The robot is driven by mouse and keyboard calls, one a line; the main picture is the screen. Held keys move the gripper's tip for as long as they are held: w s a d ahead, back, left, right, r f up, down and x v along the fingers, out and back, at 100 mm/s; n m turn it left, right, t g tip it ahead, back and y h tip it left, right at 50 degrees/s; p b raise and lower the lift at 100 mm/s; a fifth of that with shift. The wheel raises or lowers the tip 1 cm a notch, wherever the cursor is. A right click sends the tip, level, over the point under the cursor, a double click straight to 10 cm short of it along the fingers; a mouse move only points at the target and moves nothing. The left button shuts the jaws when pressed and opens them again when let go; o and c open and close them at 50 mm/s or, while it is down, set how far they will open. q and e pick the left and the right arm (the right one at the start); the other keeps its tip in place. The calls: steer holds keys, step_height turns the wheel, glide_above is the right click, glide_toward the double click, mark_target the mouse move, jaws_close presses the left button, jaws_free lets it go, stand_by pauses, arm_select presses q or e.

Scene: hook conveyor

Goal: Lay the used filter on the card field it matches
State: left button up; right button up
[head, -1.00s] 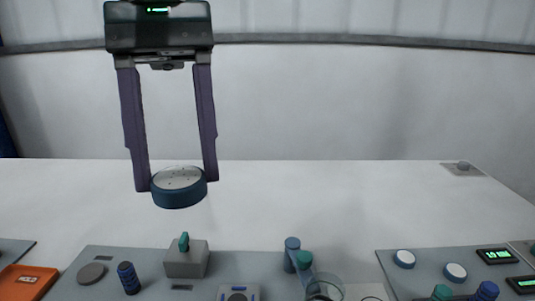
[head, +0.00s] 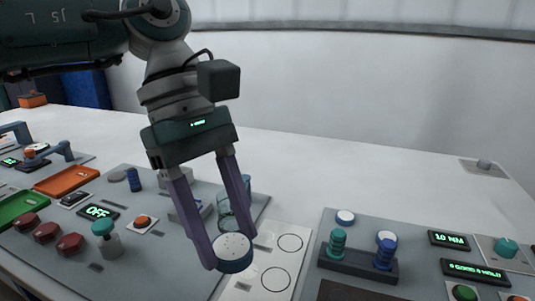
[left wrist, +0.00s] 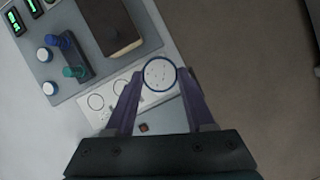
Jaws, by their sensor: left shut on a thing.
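The used filter (head: 233,252) is a round disc with a blue rim and a white top with a few dark specks. My left gripper (head: 232,262) is shut on it and holds it above the left edge of the card. The filter also shows between the fingers in the left wrist view (left wrist: 159,74). The white card (head: 259,261) has several printed circle fields. Two circles show plainly to the right of the filter. The left wrist view also shows the card (left wrist: 107,106). Marks inside the fields are too small to read, and the gripper hides part of the card.
A grey panel (head: 150,262) with buttons lies left of the card. A clear glass vessel (head: 226,216) stands behind the gripper. On the right panel are a rack (head: 358,264) with green and blue knobbed pieces, and two more white-topped blue discs.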

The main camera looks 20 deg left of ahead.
arm_select(q)
steer(key=shift+w+d+f+n+t+y+b, duration=0.3)
steer(key=shift+f+n+t+b, duration=0.55)
steer(key=shift+f+n+b, duration=1.75)
steer(key=shift+w+d+f+n+t+h+b, duration=0.15)
steer(key=shift+w+f+n+t+b, duration=0.5)
steer(key=shift+f+n, duration=2.25)
steer(key=shift+w+d+f+n+t+y+b, duration=0.25)
steer(key=shift+f+n+t+b, duration=1.25)
steer(key=shift+f, duration=2.6)
steer(key=shift+g+b, duration=0.3)
steer(key=shift+g, duration=0.3)
steer(key=shift+a+f+b, duration=0.1)
steer(key=shift+f+b, duration=0.4)
steer(key=shift+b, duration=0.1)
steer(key=o, duration=1.6)
steer(key=shift+r, duration=0.1)
steer(key=shift+r+p, duration=2.9)
steer(key=shift+r, duration=0.6)
